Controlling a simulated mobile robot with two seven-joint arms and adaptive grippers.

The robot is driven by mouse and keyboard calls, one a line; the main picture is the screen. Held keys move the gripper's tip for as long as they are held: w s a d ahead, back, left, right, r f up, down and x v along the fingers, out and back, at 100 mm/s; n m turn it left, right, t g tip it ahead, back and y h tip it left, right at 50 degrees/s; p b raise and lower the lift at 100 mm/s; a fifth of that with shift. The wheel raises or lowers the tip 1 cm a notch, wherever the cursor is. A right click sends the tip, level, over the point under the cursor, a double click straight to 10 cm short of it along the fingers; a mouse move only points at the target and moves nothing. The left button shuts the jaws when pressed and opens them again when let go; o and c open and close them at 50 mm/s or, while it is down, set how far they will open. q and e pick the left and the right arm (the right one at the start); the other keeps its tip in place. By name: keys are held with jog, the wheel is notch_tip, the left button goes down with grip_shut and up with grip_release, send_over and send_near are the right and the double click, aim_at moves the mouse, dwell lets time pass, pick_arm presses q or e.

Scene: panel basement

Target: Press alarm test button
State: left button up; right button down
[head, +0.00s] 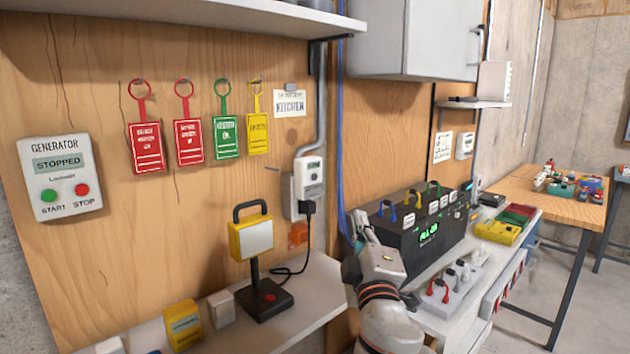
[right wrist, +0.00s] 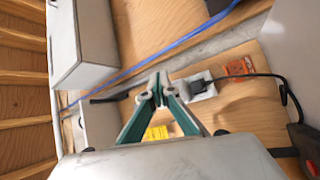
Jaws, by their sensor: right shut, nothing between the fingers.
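No button labelled as an alarm test can be made out. A small white wall device with a display (head: 466,145) hangs under the right shelf; its details are too small to read. My right gripper (head: 364,224) is in front of the black unit with coloured handles (head: 408,242), near its left end. In the right wrist view its fingertips (right wrist: 158,84) meet, shut and empty, apart from the wall. My left gripper is not in view.
A generator panel (head: 62,177) with green and red buttons is at left. Colored tags hang beside it. A work lamp (head: 252,240) stands on the lower shelf. A plugged-in meter (head: 308,178), blue cable (head: 341,130) and grey cabinet (head: 418,40) are near the arm.

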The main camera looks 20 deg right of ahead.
aim_at(315, 177)
notch_tip(315, 177, up, 6)
jog(key=t, duration=0.1)
jog(key=shift+w+a+n+t+h, duration=0.15)
jog(key=shift+a+n+t+h, duration=0.15)
jog(key=shift+w, duration=0.1)
jog(key=w+a+b, duration=0.1)
jog(key=w+a, duration=0.2)
jog(key=w, duration=0.5)
dwell(0.9)
jog(key=shift+w, duration=0.2)
dwell(0.5)
jog(key=shift+w+a+b, duration=0.1)
jog(key=shift+w+b, duration=0.2)
